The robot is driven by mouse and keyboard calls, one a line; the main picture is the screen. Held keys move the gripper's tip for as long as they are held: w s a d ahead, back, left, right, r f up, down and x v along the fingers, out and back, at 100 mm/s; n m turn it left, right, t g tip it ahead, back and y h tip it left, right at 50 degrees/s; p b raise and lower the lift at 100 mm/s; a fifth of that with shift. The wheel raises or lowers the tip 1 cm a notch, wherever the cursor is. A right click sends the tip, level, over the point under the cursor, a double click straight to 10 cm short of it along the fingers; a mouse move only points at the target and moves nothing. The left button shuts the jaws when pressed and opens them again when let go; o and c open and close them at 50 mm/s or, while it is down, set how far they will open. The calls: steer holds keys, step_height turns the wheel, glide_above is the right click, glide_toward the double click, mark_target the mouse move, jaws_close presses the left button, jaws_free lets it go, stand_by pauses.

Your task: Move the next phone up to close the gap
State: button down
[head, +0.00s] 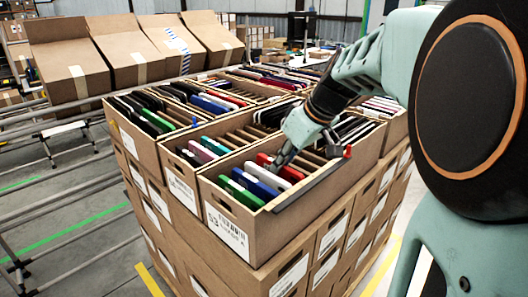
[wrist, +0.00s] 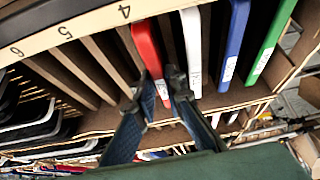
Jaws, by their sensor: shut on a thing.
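The red phone (wrist: 146,48) stands in the carton between the fingers of my gripper (wrist: 158,82), which is shut on it. In the head view the red phone (head: 264,159) shows beside my gripper (head: 283,162), low over the front carton (head: 232,222). A white phone (wrist: 191,45), a blue phone (wrist: 233,40) and a green phone (wrist: 266,42) stand in a row to its right in the wrist view. Slots between brown dividers (wrist: 84,72) left of the red phone look empty. The fingers hide part of the red phone's near end.
A pale rail (wrist: 92,22) with slot numbers runs along the carton's edge. Neighbouring cartons (head: 180,162) hold more phones close by. Tilted cartons (head: 72,68) stand on a rack at the back left.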

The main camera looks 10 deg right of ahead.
steer(key=shift+f+b, duration=0.25)
steer(key=shift+b, duration=0.1)
stand_by(0.6)
steer(key=c, duration=1.9)
jaws_free()
steer(key=v, duration=1.2)
steer(key=shift+r, duration=0.1)
step_height(320, 180, up, 7)
steer(key=p, duration=0.5)
steer(key=shift+p, duration=0.3)
